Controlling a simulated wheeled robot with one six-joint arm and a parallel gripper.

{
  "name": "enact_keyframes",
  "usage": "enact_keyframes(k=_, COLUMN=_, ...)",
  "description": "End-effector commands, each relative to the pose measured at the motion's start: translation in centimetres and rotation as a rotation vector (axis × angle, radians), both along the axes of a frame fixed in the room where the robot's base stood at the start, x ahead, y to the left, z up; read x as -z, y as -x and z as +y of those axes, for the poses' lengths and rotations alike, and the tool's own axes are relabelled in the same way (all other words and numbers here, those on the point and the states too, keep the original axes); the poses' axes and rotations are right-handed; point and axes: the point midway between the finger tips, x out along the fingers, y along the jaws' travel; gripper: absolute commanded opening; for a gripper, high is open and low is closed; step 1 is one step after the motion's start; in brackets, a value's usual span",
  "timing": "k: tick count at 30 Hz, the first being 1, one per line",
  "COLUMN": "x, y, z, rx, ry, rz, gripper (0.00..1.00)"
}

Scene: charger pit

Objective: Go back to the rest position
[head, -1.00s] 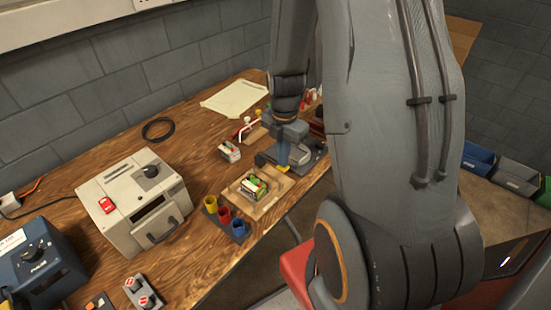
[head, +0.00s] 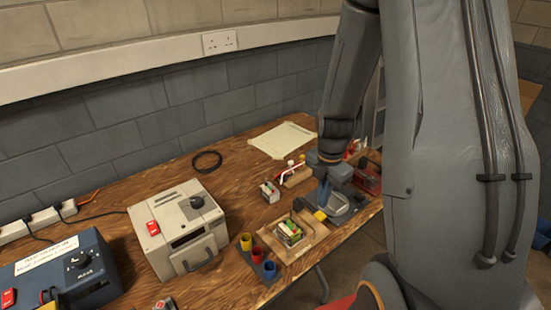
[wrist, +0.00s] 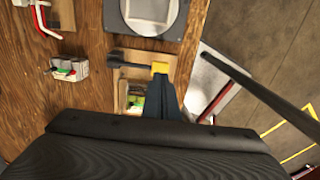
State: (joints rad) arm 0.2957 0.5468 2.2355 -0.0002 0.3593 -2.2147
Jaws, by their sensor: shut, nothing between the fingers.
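My gripper (head: 321,203) points down above the right side of the bench, between the wooden tray and a grey device. In the wrist view its blue-grey fingers (wrist: 170,98) are together with nothing between them. A yellow-ended piece with a dark handle (wrist: 158,67) shows just past the fingertips, and its yellow end (head: 320,215) also shows in the head view. I cannot tell how far the fingers are above it. The wooden tray (head: 268,235) holds a small pack with green and white parts (head: 290,231). My wrist housing hides part of the tray in the wrist view.
The grey device (head: 350,208) stands close to my gripper. Yellow, red and blue cups (head: 257,255) stand left of the tray. A beige box (head: 180,232) and a blue box (head: 60,275) stand further left. A small battery block (head: 269,192) and a paper sheet (head: 283,140) lie behind.

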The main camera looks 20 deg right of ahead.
Motion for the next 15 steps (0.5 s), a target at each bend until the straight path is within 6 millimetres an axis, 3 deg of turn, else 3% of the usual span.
enact_keyframes(k=7, x=-0.8, y=0.1, z=0.8, rx=0.091, ry=0.002, rz=-0.007, gripper=0.0)
enact_keyframes(k=15, x=-4.4, y=1.2, z=4.6, rx=0.582, ry=-0.004, rz=-0.043, gripper=0.0)
